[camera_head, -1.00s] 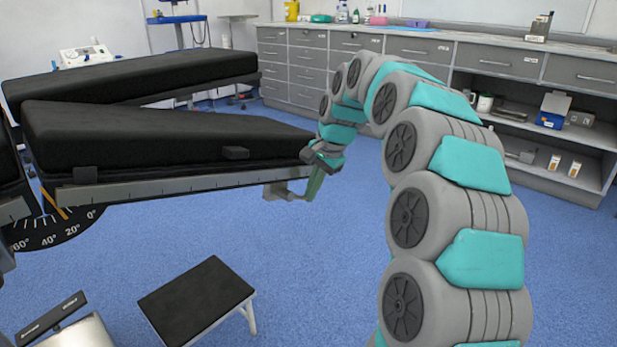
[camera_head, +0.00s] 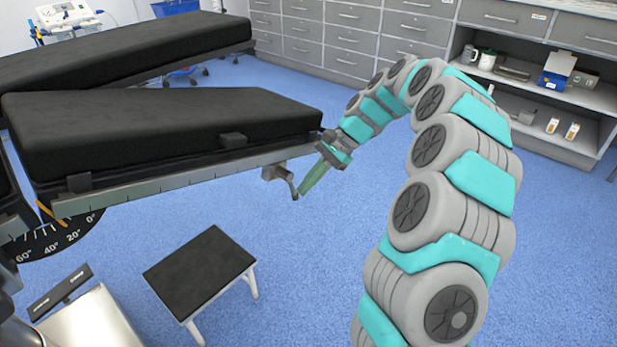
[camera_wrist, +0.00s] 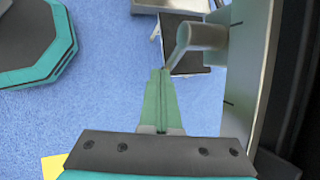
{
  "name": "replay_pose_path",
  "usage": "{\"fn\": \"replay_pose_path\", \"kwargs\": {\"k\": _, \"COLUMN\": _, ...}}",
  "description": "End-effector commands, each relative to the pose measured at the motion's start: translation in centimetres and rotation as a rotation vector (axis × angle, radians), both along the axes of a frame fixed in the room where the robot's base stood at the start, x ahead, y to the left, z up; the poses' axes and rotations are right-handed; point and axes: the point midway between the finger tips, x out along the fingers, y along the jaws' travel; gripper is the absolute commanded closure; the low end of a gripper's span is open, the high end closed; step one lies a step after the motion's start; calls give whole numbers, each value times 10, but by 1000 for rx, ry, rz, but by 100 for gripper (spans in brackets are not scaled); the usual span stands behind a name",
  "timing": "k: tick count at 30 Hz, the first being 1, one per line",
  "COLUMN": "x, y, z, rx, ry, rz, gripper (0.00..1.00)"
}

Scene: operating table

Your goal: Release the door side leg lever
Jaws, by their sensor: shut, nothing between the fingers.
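The leg lever (camera_head: 285,179) is a grey metal handle on a short mount at the right end of the near leg section's side rail. In the wrist view the lever (camera_wrist: 201,37) shows as a grey cylinder with a thin arm angled down and left. My gripper (camera_head: 302,190) has green fingers, shut and empty, just right of the lever in the head view and pointing down and left. In the wrist view my gripper's fingertips (camera_wrist: 160,73) are close to the end of the thin arm. I cannot tell whether they touch.
The near black leg pad (camera_head: 170,135) lies above the rail (camera_head: 190,175); a second black pad (camera_head: 120,55) is behind it. A black-topped step stool (camera_head: 200,270) stands on the floor below. Grey cabinets (camera_head: 345,40) line the back. Blue floor is open around the gripper.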

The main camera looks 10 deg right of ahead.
Motion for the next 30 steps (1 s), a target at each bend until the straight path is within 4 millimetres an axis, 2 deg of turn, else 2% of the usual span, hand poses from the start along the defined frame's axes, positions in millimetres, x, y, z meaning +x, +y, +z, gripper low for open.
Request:
{"fn": "replay_pose_path", "kwargs": {"k": 5, "x": 0, "y": 0, "z": 1, "rx": -1, "ry": 0, "rz": 0, "gripper": 100}}
{"fn": "replay_pose_path", "kwargs": {"k": 16, "x": 0, "y": -1, "z": 16, "rx": -2, "ry": -1, "rz": 0, "gripper": 100}}
{"fn": "replay_pose_path", "kwargs": {"k": 30, "x": -1, "y": -4, "z": 17, "rx": -2, "ry": -1, "rz": 0, "gripper": 100}}
